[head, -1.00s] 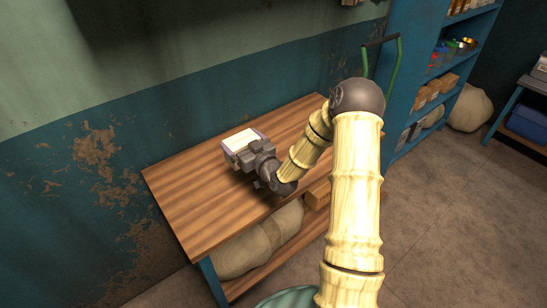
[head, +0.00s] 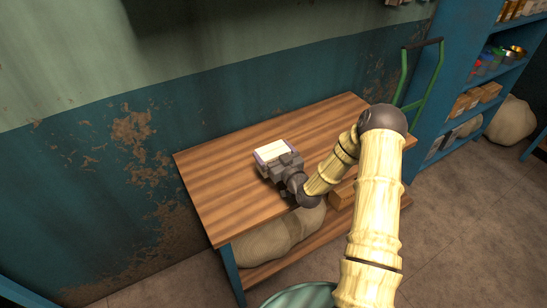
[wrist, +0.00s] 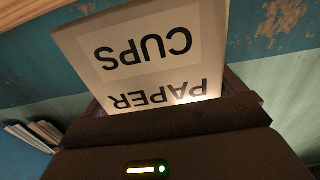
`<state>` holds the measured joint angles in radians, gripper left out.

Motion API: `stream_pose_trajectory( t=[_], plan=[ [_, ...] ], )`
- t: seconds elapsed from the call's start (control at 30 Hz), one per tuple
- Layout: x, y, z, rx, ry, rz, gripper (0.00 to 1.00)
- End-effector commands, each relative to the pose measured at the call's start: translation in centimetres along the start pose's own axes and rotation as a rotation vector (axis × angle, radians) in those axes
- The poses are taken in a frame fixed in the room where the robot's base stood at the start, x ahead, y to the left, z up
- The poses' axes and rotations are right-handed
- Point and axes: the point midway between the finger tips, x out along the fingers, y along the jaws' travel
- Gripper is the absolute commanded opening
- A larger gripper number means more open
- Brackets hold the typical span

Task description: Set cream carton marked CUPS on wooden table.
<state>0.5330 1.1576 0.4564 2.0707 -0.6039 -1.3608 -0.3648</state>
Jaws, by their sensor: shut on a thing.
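The cream carton (head: 272,151) is at my gripper over the wooden table (head: 215,205), near the middle of its top. In the wrist view the carton (wrist: 150,52) shows its label, PAPER CUPS, upside down. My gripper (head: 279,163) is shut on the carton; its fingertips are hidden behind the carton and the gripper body. In the head view the carton looks low over the tabletop, but I cannot tell whether its underside touches the wood.
Below the tabletop a shelf holds a large sack (head: 275,238) and a wooden block (head: 341,195). A green hand truck (head: 420,85) and a blue shelf unit (head: 455,75) stand at the right. The tabletop around the carton is clear.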

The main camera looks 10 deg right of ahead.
Motion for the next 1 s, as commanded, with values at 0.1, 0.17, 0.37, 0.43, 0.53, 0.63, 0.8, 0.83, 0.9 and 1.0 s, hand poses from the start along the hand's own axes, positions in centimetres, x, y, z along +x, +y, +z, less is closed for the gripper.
stream_pose_trajectory(
  t=[0.1,0.17,0.37,0.43,0.53,0.63,0.8,0.83,0.9,1.0],
  plan=[
    [0.0,0.0,1.6,0.003,-0.002,0.0,0.62],
    [0.0,-0.1,2.2,0.002,-0.001,-0.001,0.62],
    [0.0,0.1,2.6,-0.001,0.001,0.001,0.62],
    [0.0,0.1,2.6,-0.001,0.001,0.001,0.62],
    [0.0,0.1,2.8,0.0,0.001,0.001,0.62],
    [0.0,0.1,3.0,0.0,0.001,0.001,0.62],
    [0.0,0.0,3.5,0.0,0.0,0.001,0.62],
    [0.0,0.0,3.6,0.0,-0.001,0.001,0.62],
    [-0.1,0.0,3.8,0.001,-0.002,0.0,0.62],
    [-0.1,0.0,4.2,0.002,-0.006,0.0,0.62]
  ],
)
